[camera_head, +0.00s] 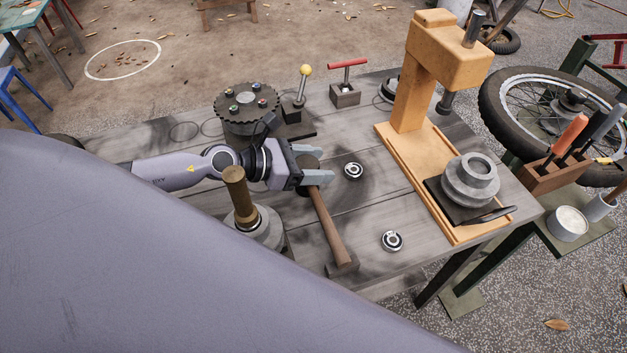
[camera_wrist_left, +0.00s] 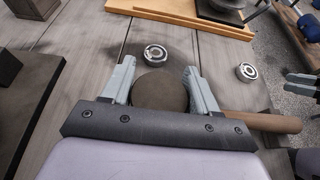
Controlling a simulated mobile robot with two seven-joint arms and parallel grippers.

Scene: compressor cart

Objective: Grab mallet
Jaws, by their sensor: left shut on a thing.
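The mallet has a brown wooden handle (camera_head: 330,228) and a dark round head (camera_head: 307,161). It lies on the grey plank table with the handle pointing to the near side, its end at a small dark block (camera_head: 342,265). My left gripper (camera_head: 318,167) is shut on the mallet head, one finger on each side. In the left wrist view the round head (camera_wrist_left: 160,91) sits between the two fingertips (camera_wrist_left: 160,80), and the handle (camera_wrist_left: 258,122) runs off to the right behind the finger.
Two bearings (camera_head: 353,170) (camera_head: 392,240) lie right of the mallet. An orange press (camera_head: 407,95) with a grey pulley (camera_head: 470,182) stands further right. A brass-topped post (camera_head: 238,195) stands close left of my gripper. A toothed gear (camera_head: 246,103) stands behind it.

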